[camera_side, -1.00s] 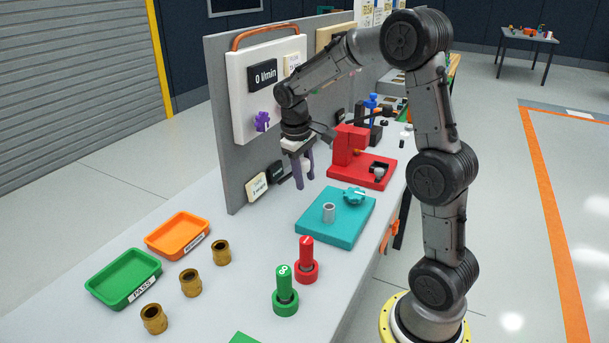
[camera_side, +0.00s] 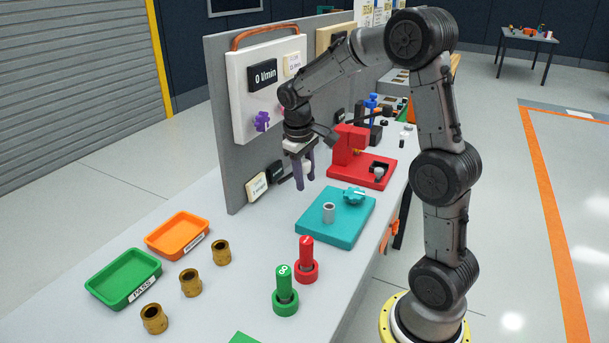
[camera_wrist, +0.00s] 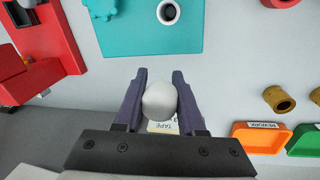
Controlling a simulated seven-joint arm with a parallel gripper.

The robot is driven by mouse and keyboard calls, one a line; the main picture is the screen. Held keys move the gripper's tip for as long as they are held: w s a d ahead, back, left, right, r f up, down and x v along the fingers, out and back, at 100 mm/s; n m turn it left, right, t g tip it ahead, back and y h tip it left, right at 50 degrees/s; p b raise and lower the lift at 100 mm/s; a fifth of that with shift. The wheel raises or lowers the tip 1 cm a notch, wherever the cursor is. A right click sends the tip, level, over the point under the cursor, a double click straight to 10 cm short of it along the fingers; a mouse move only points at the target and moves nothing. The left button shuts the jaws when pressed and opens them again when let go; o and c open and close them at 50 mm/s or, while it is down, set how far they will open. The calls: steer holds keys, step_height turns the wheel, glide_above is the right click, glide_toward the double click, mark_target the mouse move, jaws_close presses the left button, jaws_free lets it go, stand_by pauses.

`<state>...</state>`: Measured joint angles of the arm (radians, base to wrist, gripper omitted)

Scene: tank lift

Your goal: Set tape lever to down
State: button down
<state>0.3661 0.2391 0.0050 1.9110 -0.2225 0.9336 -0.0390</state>
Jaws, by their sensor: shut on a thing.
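The tape lever ends in a white round knob (camera_wrist: 159,101), which sits between my purple fingers in the wrist view. My gripper (camera_wrist: 160,88) is shut on this knob, and the fingers touch it on both sides. A cream label reading TAPE (camera_wrist: 162,127) shows just behind the knob. In the side view my gripper (camera_side: 304,183) points down in front of the grey upright panel, near its lower edge. The lever's arm is mostly hidden there by the fingers. A cream label (camera_side: 257,187) is on the panel's foot, left of the gripper.
A teal block (camera_side: 335,227) with a grey cylinder and knob stands to the right. A red fixture (camera_side: 350,150) is behind it. Green (camera_side: 124,279) and orange (camera_side: 178,236) trays, brass bushings (camera_side: 191,282) and red and green gauges stand in front. The grey panel (camera_side: 230,150) closes the left side.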

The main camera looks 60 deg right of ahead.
steer(key=f+t, duration=0.1)
steer(key=t, duration=0.1)
steer(key=s+f+t, duration=0.1)
steer(key=t, duration=0.1)
steer(key=shift+f+m, duration=0.3)
steer(key=shift+f, duration=1.15)
steer(key=shift+w, duration=0.1)
steer(key=c, duration=0.5)
jaws_free()
steer(key=v, duration=1.4)
steer(key=shift+f, duration=0.1)
